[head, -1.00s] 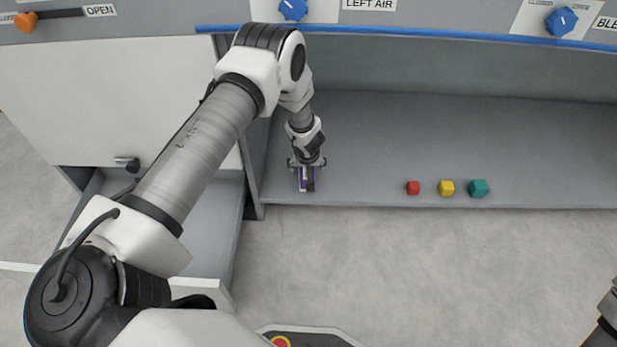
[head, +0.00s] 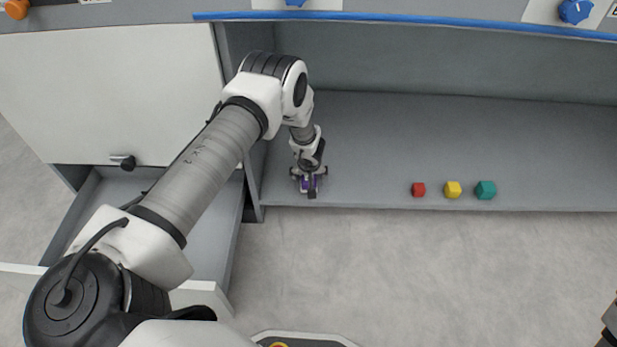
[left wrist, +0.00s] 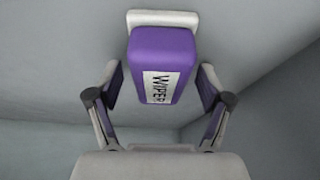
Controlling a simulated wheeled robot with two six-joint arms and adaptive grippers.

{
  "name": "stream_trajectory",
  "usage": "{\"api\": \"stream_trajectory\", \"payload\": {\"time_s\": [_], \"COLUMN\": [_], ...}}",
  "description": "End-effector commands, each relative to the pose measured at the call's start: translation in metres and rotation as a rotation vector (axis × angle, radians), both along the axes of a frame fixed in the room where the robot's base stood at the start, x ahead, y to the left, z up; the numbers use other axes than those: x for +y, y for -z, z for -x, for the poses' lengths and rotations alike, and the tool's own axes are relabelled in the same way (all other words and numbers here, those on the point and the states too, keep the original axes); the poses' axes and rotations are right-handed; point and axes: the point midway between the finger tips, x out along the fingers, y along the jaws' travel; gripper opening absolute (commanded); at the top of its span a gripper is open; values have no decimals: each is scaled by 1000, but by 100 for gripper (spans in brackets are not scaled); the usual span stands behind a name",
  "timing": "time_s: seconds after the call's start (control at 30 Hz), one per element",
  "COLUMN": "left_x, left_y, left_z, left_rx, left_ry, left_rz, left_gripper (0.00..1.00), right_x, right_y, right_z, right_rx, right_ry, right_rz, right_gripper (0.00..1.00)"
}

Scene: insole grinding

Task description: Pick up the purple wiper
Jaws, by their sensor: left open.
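The purple wiper (left wrist: 162,60) has a white base and a label reading WIPER. In the left wrist view it stands out between the two fingers of my left gripper (left wrist: 160,90), with a visible gap on each side. In the head view the wiper (head: 305,186) is on the grey shelf near its front left end, mostly hidden by my left gripper (head: 309,178), which is right over it. My left gripper is open around the wiper. Only a small part of my right arm shows at the lower right edge; its gripper is out of frame.
Red (head: 418,190), yellow (head: 453,189) and teal (head: 486,190) blocks stand in a row on the shelf (head: 370,150) to the right. An upright panel (head: 254,190) borders the shelf on the left. An open drawer (head: 205,225) lies left of it. A blue-edged panel overhangs the shelf.

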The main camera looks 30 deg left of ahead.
Motion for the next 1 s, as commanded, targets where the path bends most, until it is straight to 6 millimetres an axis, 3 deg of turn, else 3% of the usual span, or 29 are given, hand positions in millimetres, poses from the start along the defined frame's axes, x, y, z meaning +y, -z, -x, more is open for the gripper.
{"api": "stream_trajectory", "payload": {"time_s": [0.37,0.53,0.87,1.0], "left_x": [0,0,0,-1], "left_y": [2,2,2,-7], "left_z": [0,0,0,0], "left_rx": [0,0,0,1], "left_ry": [0,0,0,1], "left_rz": [0,0,0,0], "left_gripper": [79,22,21,21], "right_x": [0,0,0,0], "right_y": [1,1,1,-6], "right_z": [0,0,0,0], "right_rx": [0,1,0,1], "right_ry": [0,0,0,0], "right_rz": [0,0,0,0], "right_gripper": [40,40,40,40]}}
